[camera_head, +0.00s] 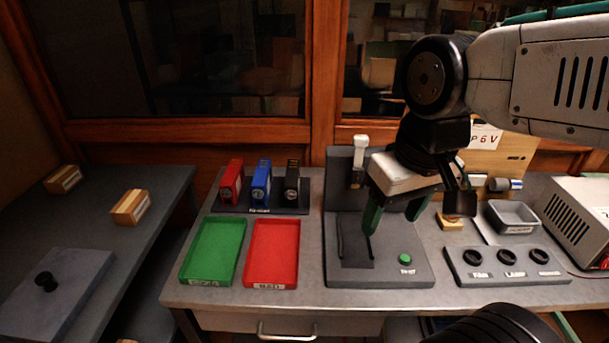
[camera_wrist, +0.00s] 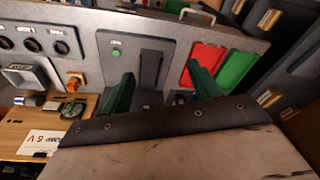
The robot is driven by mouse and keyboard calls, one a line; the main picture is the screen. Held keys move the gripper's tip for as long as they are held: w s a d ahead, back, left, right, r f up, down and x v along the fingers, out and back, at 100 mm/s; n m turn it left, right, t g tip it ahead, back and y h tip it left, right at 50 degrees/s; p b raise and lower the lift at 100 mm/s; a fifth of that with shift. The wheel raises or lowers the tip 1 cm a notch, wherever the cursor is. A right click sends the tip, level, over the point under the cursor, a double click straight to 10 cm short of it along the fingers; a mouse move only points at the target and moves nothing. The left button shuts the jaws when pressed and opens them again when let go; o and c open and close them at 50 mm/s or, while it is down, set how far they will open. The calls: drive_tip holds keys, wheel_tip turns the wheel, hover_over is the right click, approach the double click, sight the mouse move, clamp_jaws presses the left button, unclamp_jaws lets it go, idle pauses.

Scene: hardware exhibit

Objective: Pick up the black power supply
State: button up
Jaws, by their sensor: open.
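The black power supply (camera_head: 292,181) stands upright at the right end of a dark rack (camera_head: 260,209) at the back of the bench, beside a blue unit (camera_head: 262,182) and a red unit (camera_head: 231,181). My gripper (camera_head: 395,213) is open and empty, to the right of the black unit and apart from it, above the grey test fixture (camera_head: 390,268). In the wrist view, my gripper's green fingers (camera_wrist: 162,90) are spread in front of the fixture (camera_wrist: 172,50). I cannot make out the black unit there; my gripper's body covers much of the lower picture.
A green tray (camera_head: 214,251) and a red tray (camera_head: 272,254) lie in front of the rack. A white-topped post (camera_head: 360,150) rises at the fixture's back. A knob panel (camera_head: 508,266), grey bin (camera_head: 513,217) and white instrument (camera_head: 578,215) stand to the right. Wood-framed windows close off the back.

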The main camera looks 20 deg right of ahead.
drive_tip(key=w+a+f+t+y, duration=0.1)
drive_tip(key=w+a+f+t, duration=0.15)
drive_tip(key=w, duration=0.55)
drive_tip(key=w+a+f+t+y, duration=0.1)
drive_tip(key=w+a, duration=0.2)
drive_tip(key=w, duration=0.4)
drive_tip(key=m+t+h, duration=0.3)
drive_tip(key=t, duration=0.2)
approach(292, 175)
drive_tip(key=s+a+r, duration=0.3)
drive_tip(key=a, duration=0.2)
drive_tip(key=w+d+f+h, duration=0.1)
drive_tip(key=w+f, duration=0.2)
drive_tip(key=w+d+f+m+t+h, duration=0.1)
drive_tip(key=w+d+f+h, duration=0.1)
drive_tip(key=w+f, duration=0.1)
drive_tip(key=w+d+f+t+h, duration=0.1)
drive_tip(key=w+d+f, duration=0.1)
drive_tip(key=w+f, duration=0.1)
drive_tip(key=shift+w+d+f+m+h, duration=0.1)
drive_tip(key=shift+w+m+h, duration=0.1)
drive_tip(key=shift+w, duration=0.2)
drive_tip(key=shift+w+d+f+m+h, duration=0.1)
drive_tip(key=shift+w+m, duration=0.1)
drive_tip(key=shift+w, duration=0.15)
drive_tip(key=shift+c, duration=0.3)
drive_tip(key=shift+r, duration=0.1)
clamp_jaws()
